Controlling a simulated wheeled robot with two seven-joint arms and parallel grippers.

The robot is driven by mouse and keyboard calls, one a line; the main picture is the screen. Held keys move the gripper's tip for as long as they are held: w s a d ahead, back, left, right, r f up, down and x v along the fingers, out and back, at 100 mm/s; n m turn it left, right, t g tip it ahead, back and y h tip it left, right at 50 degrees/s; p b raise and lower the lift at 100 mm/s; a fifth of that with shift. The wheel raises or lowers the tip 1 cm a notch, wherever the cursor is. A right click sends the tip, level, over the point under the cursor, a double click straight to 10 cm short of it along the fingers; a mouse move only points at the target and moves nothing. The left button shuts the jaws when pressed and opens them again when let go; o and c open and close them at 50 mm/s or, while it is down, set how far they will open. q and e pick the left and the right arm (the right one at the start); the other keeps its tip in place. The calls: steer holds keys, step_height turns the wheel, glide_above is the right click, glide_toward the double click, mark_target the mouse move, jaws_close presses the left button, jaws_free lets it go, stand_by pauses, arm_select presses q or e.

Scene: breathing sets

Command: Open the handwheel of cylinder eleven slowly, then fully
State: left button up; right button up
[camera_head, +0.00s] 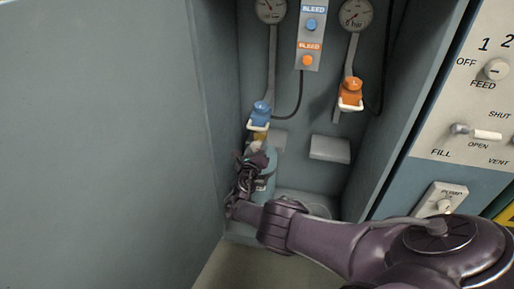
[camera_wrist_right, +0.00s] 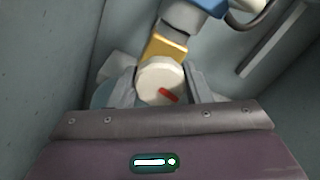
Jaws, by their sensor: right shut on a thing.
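The cylinder (camera_head: 267,178) stands in the left part of the open cabinet, partly hidden behind my right gripper. It has a brass valve with a blue connector (camera_head: 260,114) on top. The handwheel (camera_wrist_right: 158,78) is a cream round knob with a red mark, in front of the brass valve (camera_wrist_right: 165,47) in the right wrist view. My right gripper (camera_head: 248,165) reaches in from the right at the valve. In the right wrist view its fingers (camera_wrist_right: 160,88) are on both sides of the handwheel and shut on it. I cannot read a number on the cylinder. My left gripper is not in view.
An orange connector (camera_head: 350,95) hangs at the right on its hose, above an empty grey bracket (camera_head: 330,149). Two gauges and a bleed panel (camera_head: 311,35) are on the back wall. A control panel (camera_head: 470,100) stands at the right. A grey door or wall (camera_head: 100,140) fills the left.

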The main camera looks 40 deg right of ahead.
steer(key=n, duration=0.3)
steer(key=shift+s+f, duration=0.1)
steer(key=shift+f, duration=0.05)
steer(key=n, duration=0.2)
steer(key=shift+n+p, duration=0.3)
steer(key=shift+n, duration=0.5)
steer(key=n+p, duration=0.1)
steer(key=n, duration=0.1)
steer(key=shift+n, duration=0.3)
steer(key=n+p, duration=0.1)
steer(key=n, duration=0.2)
steer(key=shift+r+n+p, duration=0.2)
steer(key=shift+n+p, duration=0.1)
steer(key=shift+p, duration=0.1)
steer(key=n+p, duration=0.1)
steer(key=n, duration=0.1)
steer(key=shift+n, duration=1.6)
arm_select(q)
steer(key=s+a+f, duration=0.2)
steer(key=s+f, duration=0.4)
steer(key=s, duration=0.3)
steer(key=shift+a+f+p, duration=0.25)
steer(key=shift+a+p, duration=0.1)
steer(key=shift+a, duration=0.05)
arm_select(e)
steer(key=shift+f+n, duration=0.1)
steer(key=shift+n, duration=1.3)
